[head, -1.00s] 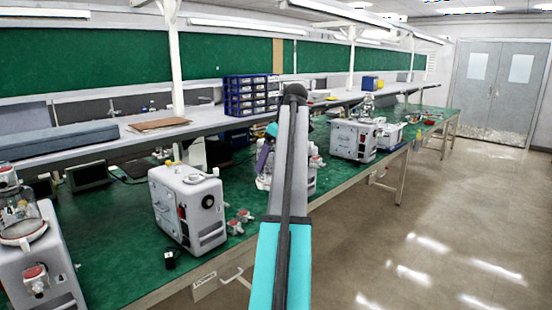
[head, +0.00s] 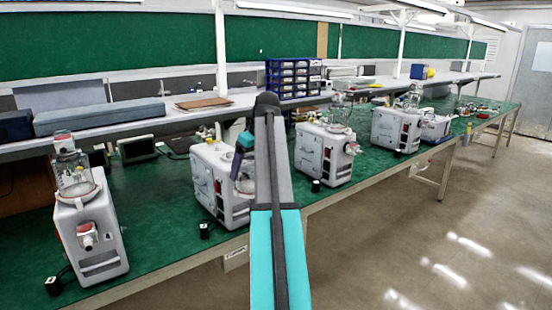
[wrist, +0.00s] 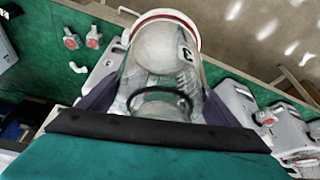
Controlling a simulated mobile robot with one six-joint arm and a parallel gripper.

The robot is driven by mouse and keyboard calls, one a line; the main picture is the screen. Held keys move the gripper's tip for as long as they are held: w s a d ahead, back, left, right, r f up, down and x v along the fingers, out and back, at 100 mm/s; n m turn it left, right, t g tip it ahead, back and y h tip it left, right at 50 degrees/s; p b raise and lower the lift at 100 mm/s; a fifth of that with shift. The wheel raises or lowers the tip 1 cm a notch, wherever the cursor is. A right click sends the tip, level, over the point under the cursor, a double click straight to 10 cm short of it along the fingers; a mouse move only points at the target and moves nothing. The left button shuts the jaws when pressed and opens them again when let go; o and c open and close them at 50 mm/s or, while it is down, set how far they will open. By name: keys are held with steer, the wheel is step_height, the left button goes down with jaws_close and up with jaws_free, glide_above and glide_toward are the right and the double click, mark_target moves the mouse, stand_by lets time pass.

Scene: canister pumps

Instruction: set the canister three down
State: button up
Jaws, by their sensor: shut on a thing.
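Canister three (wrist: 175,55) is a clear jar with a white, red-edged rim and a "3" mark, seen in the wrist view. My gripper (wrist: 160,103) is shut on it, with a purple finger on each side. In the head view my gripper (head: 242,160) appears in front of the second grey pump (head: 208,180) from the left, partly covering it. No canister shows on the visible part of that pump's top.
Pumps with clear canisters on top stand at the left (head: 90,235), right of my arm (head: 323,155) and farther right (head: 394,130). All stand on the green bench (head: 150,205). A shelf (head: 180,117) runs behind. Small red-and-white parts (wrist: 70,38) lie on the bench.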

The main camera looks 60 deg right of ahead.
steer(key=w+a+f, duration=0.2)
steer(key=w+a, duration=0.2)
steer(key=a, duration=0.5)
steer(key=w+a+f, duration=0.3)
steer(key=w+a, duration=0.1)
steer(key=a, duration=0.4)
steer(key=w+a+f, duration=0.2)
steer(key=w+a, duration=0.2)
steer(key=a, duration=0.5)
steer(key=a+f, duration=0.3)
steer(key=a, duration=1.1)
steer(key=a+f, duration=0.3)
steer(key=a, duration=1.2)
steer(key=shift+w+f+n, duration=0.3)
steer(key=shift+f+n, duration=0.1)
